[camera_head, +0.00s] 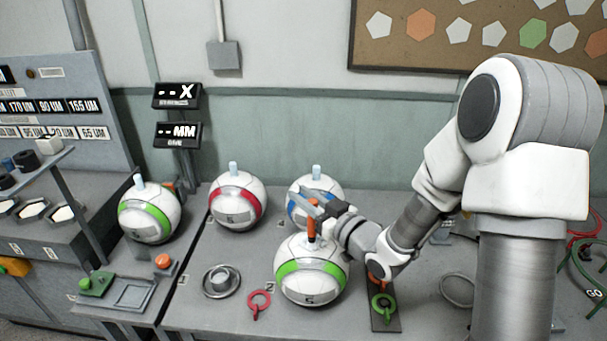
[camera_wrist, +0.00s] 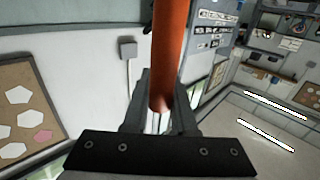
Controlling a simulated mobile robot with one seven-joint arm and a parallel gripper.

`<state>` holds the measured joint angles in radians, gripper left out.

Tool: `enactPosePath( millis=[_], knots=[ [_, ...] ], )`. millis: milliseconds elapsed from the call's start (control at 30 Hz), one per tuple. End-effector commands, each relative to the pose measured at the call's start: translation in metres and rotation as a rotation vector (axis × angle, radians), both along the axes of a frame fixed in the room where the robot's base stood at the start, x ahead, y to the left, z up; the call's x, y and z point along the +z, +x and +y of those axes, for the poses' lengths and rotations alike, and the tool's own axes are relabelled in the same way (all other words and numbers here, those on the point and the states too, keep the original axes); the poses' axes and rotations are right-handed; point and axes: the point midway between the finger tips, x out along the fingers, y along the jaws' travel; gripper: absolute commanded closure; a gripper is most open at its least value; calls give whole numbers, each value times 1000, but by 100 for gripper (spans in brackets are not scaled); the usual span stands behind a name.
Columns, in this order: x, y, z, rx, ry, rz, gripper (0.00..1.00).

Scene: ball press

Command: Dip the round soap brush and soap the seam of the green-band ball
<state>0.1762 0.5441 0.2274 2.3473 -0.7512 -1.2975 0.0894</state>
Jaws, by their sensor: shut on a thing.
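My gripper (camera_head: 322,205) is shut on the orange handle of the brush (camera_head: 311,228), which stands roughly upright. In the wrist view the orange handle (camera_wrist: 168,50) rises between my gripper's fingers (camera_wrist: 160,118). The brush's dark lower end is at the top of the front green-band ball (camera_head: 312,290); I cannot tell whether it touches. The bristles are not clearly visible. This ball is white with a green band and a dark mark low on its front. A second green-band ball (camera_head: 145,222) stands at the left with a pale plug on top.
A red-band ball (camera_head: 238,205) and a blue-band ball (camera_head: 296,208) stand behind. A round metal dish (camera_head: 220,282) and a red ring tool (camera_head: 259,303) lie left of the front ball. A dark plate with a green ring (camera_head: 383,306) lies right.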

Motion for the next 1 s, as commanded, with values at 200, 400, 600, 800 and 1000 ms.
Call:
enactPosePath(
  millis=[200, 400, 600, 800, 1000],
  knots=[
    [-3, -1, 2, 10, 1, 1, 100],
    [-17, -1, 2, 9, 1, 2, 100],
    [-36, -1, 2, 8, 1, 1, 100],
    [-55, -1, 2, 8, 0, 1, 100],
    [-63, -1, 1, 8, 1, 1, 100]
  ],
)
